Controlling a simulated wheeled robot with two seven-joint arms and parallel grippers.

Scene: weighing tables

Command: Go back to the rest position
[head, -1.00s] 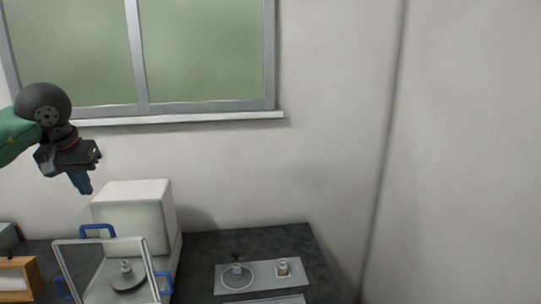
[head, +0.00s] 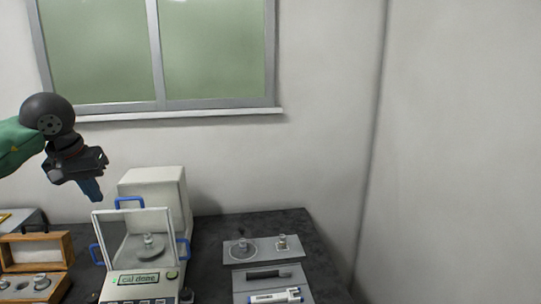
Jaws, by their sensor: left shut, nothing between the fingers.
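My left gripper (head: 91,190) is at the left of the head view, raised in the air in front of the wall. Its blue fingers point down and are shut on nothing. It hangs above and left of the white balance (head: 143,278), touching nothing. The balance has a glass draft shield with blue handles and its display reads "cal done". A metal weight (head: 149,241) stands on the pan inside. My right gripper is out of view.
A grey plate (head: 263,257) right of the balance carries two small metal weights. An open wooden box (head: 38,249) with weights stands at the left. A window (head: 160,55) is in the back wall.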

